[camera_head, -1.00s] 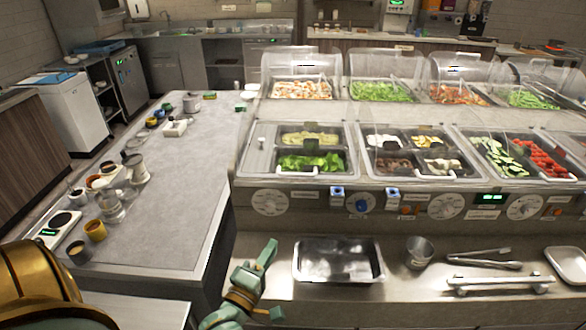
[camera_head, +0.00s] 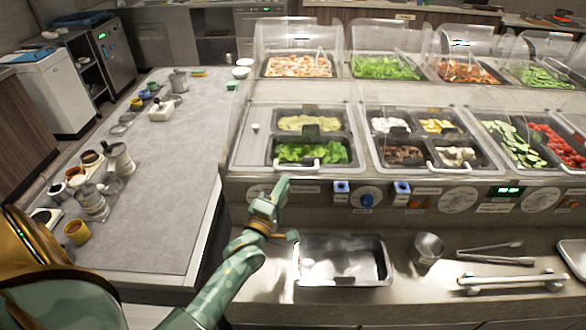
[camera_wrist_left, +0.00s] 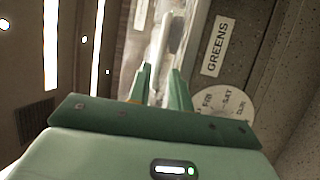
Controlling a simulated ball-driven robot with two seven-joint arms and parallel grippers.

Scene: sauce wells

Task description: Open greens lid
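The greens lid is a clear cover over the front-left wells, and it looks closed. Its white handle (camera_head: 297,165) runs along the front edge, before the leafy greens (camera_head: 312,153). The handle also shows in the left wrist view (camera_wrist_left: 160,42), ahead of the fingertips and roughly in line with the gap between them. My left gripper (camera_head: 285,213) is open and empty, just below and in front of the handle, apart from it. The left wrist view shows its two fingers (camera_wrist_left: 160,88) with a gap. A GREENS label (camera_wrist_left: 217,46) is right of the handle there. My right gripper is not in view.
A dial (camera_wrist_left: 224,104) sits close to the fingers on the counter front. A steel pan (camera_head: 343,262), a metal cup (camera_head: 428,248) and tongs (camera_head: 495,257) lie on the lower shelf. A grey side counter (camera_head: 170,190) is at left, with jars along its left edge.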

